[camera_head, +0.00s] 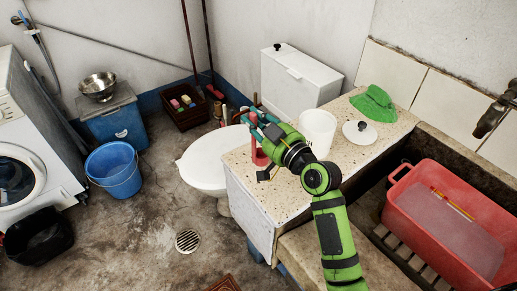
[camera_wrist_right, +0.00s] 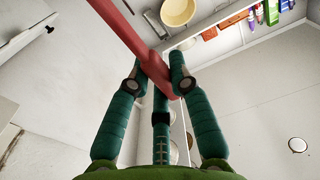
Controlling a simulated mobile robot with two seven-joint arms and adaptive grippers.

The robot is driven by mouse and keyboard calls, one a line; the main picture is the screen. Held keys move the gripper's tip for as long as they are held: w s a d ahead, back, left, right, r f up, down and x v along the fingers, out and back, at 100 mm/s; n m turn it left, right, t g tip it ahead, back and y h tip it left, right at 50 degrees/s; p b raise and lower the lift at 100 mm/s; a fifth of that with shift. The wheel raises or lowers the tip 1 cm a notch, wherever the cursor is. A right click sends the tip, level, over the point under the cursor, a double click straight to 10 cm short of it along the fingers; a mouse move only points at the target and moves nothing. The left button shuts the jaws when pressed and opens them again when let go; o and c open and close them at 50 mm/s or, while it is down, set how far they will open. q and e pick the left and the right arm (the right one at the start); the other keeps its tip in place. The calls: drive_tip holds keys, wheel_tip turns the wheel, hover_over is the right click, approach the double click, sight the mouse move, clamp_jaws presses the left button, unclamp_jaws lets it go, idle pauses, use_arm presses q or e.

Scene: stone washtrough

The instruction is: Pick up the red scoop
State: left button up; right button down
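The red scoop (camera_head: 258,152) shows as a red shape at the left end of the speckled counter (camera_head: 283,192), partly hidden behind my right gripper (camera_head: 252,125). In the right wrist view a long red part of the scoop (camera_wrist_right: 122,24) runs from the top edge down between the fingertips. The teal fingers of my right gripper (camera_wrist_right: 163,72) close in on it from both sides and look shut on it. I cannot tell whether the scoop touches the counter. My left gripper is not in view.
A white container (camera_head: 318,130), a white lid (camera_head: 359,132) and a green cloth (camera_head: 374,103) are on the counter. A red basin (camera_head: 404,204) sits in the stone trough at right. A toilet (camera_head: 205,165) stands left of the counter. A blue bucket (camera_head: 115,172) is on the floor.

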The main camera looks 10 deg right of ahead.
drive_tip(key=shift+r, duration=0.65)
drive_tip(key=s+d+r, duration=0.5)
drive_tip(key=d+r, duration=0.4)
drive_tip(key=d, duration=0.1)
drive_tip(key=shift+d+r+b, duration=0.35)
drive_tip(key=shift+r+b, duration=0.05)
